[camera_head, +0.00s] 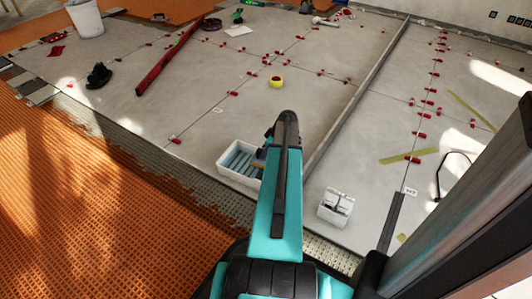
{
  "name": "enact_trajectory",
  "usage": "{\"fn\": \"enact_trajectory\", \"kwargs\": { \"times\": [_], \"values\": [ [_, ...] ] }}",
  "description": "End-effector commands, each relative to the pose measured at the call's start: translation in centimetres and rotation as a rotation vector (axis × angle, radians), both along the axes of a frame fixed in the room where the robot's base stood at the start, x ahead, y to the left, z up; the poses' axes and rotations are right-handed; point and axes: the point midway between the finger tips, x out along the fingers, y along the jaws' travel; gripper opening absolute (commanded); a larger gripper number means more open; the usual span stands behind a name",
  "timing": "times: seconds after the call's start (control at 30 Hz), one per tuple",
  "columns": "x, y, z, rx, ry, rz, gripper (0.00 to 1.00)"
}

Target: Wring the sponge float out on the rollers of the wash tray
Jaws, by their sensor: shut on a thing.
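The wash tray (224,172) is a white tub with blue-grey rollers (238,157), left of my arm in the middle of the view. My arm hides its right part. My gripper (267,140) is mostly hidden behind the arm's end, at the tray's right side. It is shut on the sponge float (260,154), of which only a small yellowish and dark edge shows over the tray's right end. Whether the sponge touches the rollers cannot be told.
A white box (333,212) with small items stands right of my arm. A yellow roll (276,82) lies on the grey tiles beyond. Red levelling clips line the joints. A long metal bar (362,90) crosses the floor. A white bucket (86,18) stands at the back left.

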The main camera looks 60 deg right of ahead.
Motion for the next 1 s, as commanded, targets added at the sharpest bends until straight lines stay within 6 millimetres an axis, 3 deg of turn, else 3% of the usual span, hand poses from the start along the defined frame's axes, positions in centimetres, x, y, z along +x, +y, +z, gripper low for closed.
{"fn": "enact_trajectory", "kwargs": {
  "times": [0.6, 1.0],
  "values": [
    [-2.0, -0.1, 0.1, 0.002, 0.002, 0.001, 0.00],
    [-2.1, -0.1, 0.1, 0.001, 0.001, 0.000, 0.00]
  ]
}}
